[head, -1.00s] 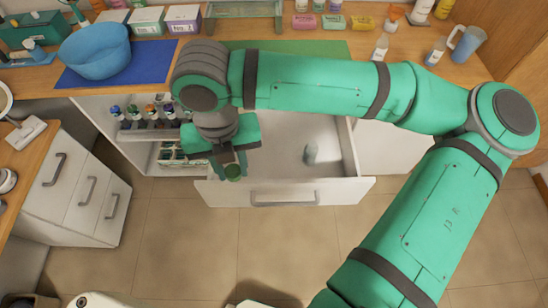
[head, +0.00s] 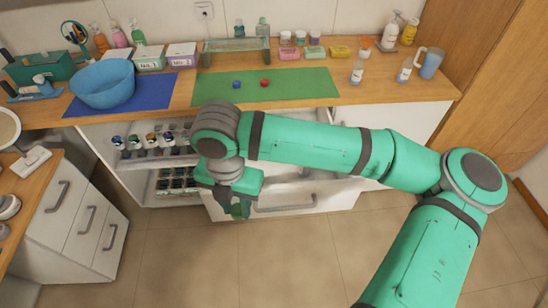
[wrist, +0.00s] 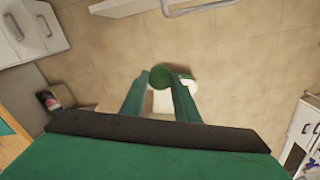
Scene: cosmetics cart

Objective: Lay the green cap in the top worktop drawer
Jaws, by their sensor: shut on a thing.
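My gripper (head: 240,210) is shut on the green cap (wrist: 173,75), which sits between the fingertips in the wrist view. In the head view the cap (head: 236,211) is small and partly hidden by the fingers. The gripper is at the left end of the white drawer front (head: 335,200), with floor tiles beyond the cap in the wrist view. The drawer front's handle (head: 285,207) is to the right of the gripper. My arm covers much of the drawer, so I cannot tell how far open it is.
On the worktop are a green mat (head: 300,92) with a blue cap (head: 236,85) and a red cap (head: 264,82), and a blue bowl (head: 103,85). Open shelves (head: 150,165) with several bottles stand left of the gripper. A side drawer unit (head: 70,215) is farther left. The floor in front is clear.

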